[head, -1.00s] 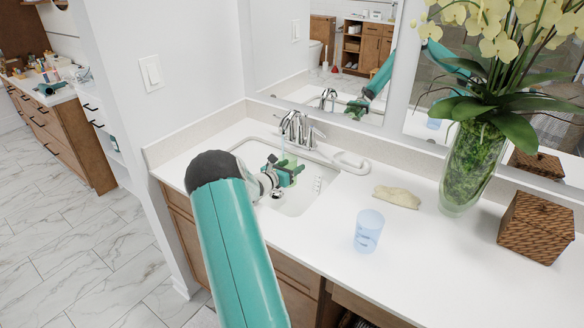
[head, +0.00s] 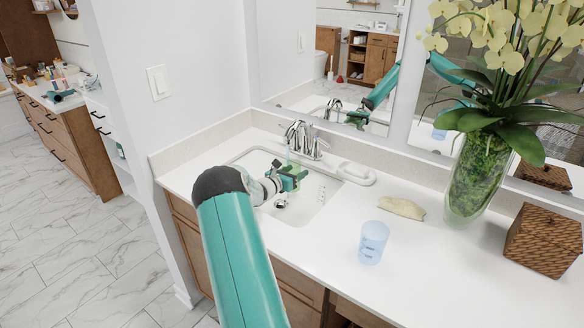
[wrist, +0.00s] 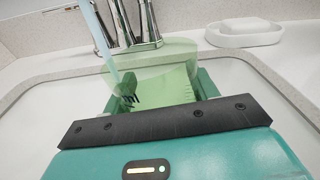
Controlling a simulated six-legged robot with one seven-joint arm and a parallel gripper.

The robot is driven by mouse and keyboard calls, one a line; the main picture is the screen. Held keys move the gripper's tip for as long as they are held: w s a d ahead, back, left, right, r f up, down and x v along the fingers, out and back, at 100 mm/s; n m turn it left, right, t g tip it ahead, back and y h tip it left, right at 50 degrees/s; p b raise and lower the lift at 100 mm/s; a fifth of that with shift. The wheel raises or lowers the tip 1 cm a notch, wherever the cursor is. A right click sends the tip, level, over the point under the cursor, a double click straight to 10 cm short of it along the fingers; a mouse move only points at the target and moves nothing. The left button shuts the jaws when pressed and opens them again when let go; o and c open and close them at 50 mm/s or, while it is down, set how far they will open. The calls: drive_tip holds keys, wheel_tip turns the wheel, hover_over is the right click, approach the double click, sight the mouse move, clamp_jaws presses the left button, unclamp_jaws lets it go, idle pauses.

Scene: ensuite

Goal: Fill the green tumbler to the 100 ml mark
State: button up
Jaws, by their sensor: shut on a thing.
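The translucent green tumbler (wrist: 176,62) stands between the fingers of my gripper (wrist: 165,88), which is shut on it. In the head view my gripper (head: 287,177) holds it over the sink, below the chrome faucet (head: 302,138); the tumbler is small there and partly hidden. A pale stream of water (wrist: 99,32) runs down into the tumbler at its left side in the wrist view. Dark printed marks show low on its wall, partly hidden by my gripper. I cannot tell the water level against the marks.
The sink basin (head: 312,205) lies under my gripper. A white soap dish (head: 356,174) sits at its right rim. A translucent blue tumbler (head: 373,243), a beige cloth-like item (head: 402,207), a glass vase (head: 470,180) of orchids and a wicker box (head: 541,240) stand on the counter.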

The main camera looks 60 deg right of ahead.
drive_tip(key=w+d, duration=0.4)
drive_tip(key=d, duration=0.2)
drive_tip(key=shift+w+d, duration=0.15)
drive_tip(key=shift+w, duration=0.15)
idle(3.5)
drive_tip(key=s+a, duration=0.3)
drive_tip(key=a, duration=0.2)
drive_tip(key=s+a, duration=0.2)
drive_tip(key=shift+s+a, duration=0.3)
drive_tip(key=shift+r, duration=0.1)
drive_tip(key=s+a+r, duration=0.2)
drive_tip(key=a+r, duration=0.1)
drive_tip(key=r, duration=0.7)
drive_tip(key=shift+r, duration=0.4)
drive_tip(key=shift+s+a, duration=0.1)
drive_tip(key=shift+a, duration=0.05)
idle(0.5)
